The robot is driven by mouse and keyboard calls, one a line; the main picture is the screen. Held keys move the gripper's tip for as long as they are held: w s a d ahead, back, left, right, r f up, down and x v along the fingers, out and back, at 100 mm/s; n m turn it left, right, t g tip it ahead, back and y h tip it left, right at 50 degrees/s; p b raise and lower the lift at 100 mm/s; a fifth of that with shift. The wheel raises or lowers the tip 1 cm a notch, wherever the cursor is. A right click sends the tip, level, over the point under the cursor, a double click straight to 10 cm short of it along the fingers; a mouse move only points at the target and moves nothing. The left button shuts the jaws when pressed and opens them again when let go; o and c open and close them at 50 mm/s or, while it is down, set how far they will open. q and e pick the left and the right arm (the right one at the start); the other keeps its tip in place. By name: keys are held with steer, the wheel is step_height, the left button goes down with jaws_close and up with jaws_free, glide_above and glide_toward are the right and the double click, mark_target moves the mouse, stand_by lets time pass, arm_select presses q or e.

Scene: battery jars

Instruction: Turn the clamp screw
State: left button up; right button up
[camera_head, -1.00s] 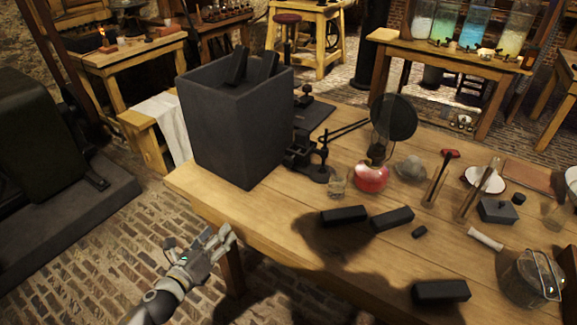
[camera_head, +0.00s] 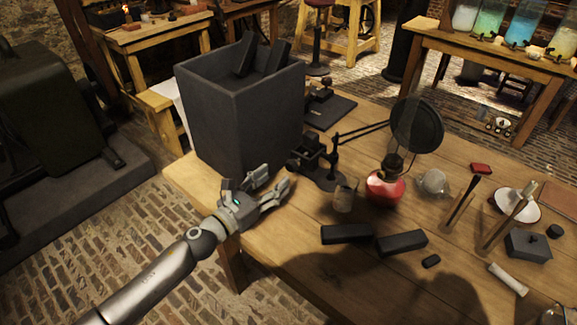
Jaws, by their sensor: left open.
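A small black clamp-like device (camera_head: 312,155) stands on the wooden table beside the dark box, to its right. I cannot make out its screw clearly at this size. My left gripper (camera_head: 281,187) is open and empty. It is over the table's near left edge, in front of the dark box, to the left of and nearer than the black device, and apart from it. My right gripper is not in view.
A tall dark open box (camera_head: 240,115) holds two dark blocks. A red-based lamp (camera_head: 385,187) and a small glass (camera_head: 344,195) stand right of the device. Black bars (camera_head: 347,233) lie on the table (camera_head: 290,235) in front.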

mark_target(289, 169)
arm_select(q)
steer(key=x, duration=0.6)
steer(key=shift+w+d, duration=0.25)
steer(key=c, duration=1)
steer(key=shift+n, duration=0.3)
steer(key=shift+c, duration=0.2)
steer(key=n, duration=0.3)
steer(key=shift+f+p, duration=0.1)
steer(key=shift+p, duration=0.25)
steer(key=shift+s+n, duration=0.1)
steer(key=shift+n, duration=1.5)
steer(key=shift+f, duration=0.1)
